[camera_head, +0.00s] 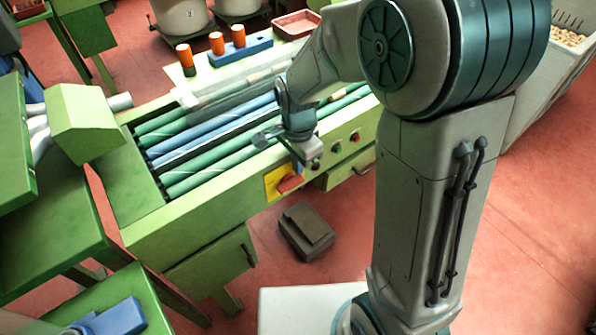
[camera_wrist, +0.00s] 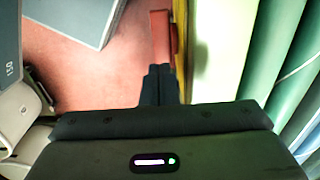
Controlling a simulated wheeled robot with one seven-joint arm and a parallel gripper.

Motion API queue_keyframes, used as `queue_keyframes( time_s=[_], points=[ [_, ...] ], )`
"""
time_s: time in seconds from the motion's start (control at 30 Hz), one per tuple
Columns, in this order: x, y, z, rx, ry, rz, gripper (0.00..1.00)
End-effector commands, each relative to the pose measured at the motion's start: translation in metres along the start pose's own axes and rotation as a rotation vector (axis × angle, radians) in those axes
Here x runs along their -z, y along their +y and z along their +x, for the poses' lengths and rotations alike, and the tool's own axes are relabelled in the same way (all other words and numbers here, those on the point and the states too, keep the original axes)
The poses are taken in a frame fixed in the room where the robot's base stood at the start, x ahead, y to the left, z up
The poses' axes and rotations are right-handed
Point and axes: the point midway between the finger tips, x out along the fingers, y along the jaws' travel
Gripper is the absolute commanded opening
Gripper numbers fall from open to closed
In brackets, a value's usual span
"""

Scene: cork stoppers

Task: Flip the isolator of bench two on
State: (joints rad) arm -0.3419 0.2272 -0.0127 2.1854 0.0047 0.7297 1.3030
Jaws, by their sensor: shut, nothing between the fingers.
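The isolator has a red handle (camera_head: 290,183) on a yellow plate (camera_head: 273,182), on the front face of the green roller bench (camera_head: 190,225). I see no number marking this bench. In the wrist view the red handle (camera_wrist: 161,38) stands out from the yellow plate (camera_wrist: 204,40), just beyond my fingertips. My gripper (camera_head: 299,165) is close above the handle in the head view. In the wrist view my gripper (camera_wrist: 159,70) has its fingers together with nothing between them. I cannot tell whether the fingertips touch the handle.
Push buttons (camera_head: 336,148) sit right of the isolator on the same face. A dark pedal box (camera_head: 306,231) lies on the red floor below. Orange-topped bobbins (camera_head: 217,43) and a red tray (camera_head: 297,23) stand behind the rollers. A pale crate (camera_head: 545,75) is at right.

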Motion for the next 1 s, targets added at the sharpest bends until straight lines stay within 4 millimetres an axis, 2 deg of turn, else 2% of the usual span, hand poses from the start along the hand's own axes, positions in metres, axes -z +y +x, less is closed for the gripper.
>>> queue_keyframes(
  time_s=[0.1, 0.3, 0.67, 0.83, 1.0],
  points=[
    [0.000, 0.000, 0.019, -0.002, 0.000, 0.000, 0.00],
    [0.000, 0.000, 0.032, 0.000, 0.000, -0.001, 0.00],
    [0.000, 0.000, 0.034, 0.001, 0.001, 0.000, 0.00],
    [0.009, 0.000, 0.042, 0.001, 0.000, 0.002, 0.00],
    [0.010, 0.000, 0.040, 0.001, 0.000, 0.000, 0.00]
  ],
)
